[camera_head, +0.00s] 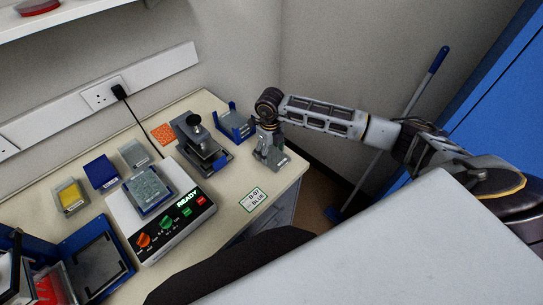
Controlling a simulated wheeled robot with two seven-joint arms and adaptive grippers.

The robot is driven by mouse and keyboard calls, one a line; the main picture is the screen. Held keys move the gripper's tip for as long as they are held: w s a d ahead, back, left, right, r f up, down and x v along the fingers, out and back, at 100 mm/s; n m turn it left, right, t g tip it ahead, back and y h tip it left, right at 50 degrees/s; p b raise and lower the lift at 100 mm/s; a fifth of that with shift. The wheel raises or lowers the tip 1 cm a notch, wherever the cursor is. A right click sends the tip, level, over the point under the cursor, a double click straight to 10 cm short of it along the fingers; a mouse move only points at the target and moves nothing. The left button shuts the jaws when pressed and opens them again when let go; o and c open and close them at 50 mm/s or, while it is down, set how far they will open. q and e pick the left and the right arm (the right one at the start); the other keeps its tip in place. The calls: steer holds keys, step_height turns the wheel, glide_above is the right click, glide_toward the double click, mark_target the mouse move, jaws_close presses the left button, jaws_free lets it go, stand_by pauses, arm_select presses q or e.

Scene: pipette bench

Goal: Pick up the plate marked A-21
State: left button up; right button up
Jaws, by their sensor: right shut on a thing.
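My right gripper (268,141) is at the far right end of the bench, pointing down. It is shut on a small grey plate (276,159) with a pale label on its edge, too small to read. Part of that plate is hidden by the fingers, and I cannot tell whether it touches the bench. Other plates are a grey one in a blue holder (235,123), a grey one on the READY device (148,186), another grey one (134,153), a blue one (101,172) and a yellow one (71,196). I cannot read A-21 on any of them. My left gripper is out of view.
A grey press with a black knob (198,140) stands just left of my right gripper. The READY device (174,222) sits mid-bench. A D-07 BLUE card (253,200) lies near the front edge. A black cable runs from the wall socket. Blue trays (97,264) stand at lower left.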

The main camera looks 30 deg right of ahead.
mark_target(270, 156)
steer(key=shift+s+f, duration=0.2)
step_height(270, 156, up, 10)
steer(key=b, duration=0.2)
steer(key=shift+w, duration=0.15)
stand_by(0.4)
steer(key=shift+r, duration=0.15)
stand_by(0.4)
steer(key=shift+r+p, duration=0.6)
steer(key=shift+r, duration=0.85)
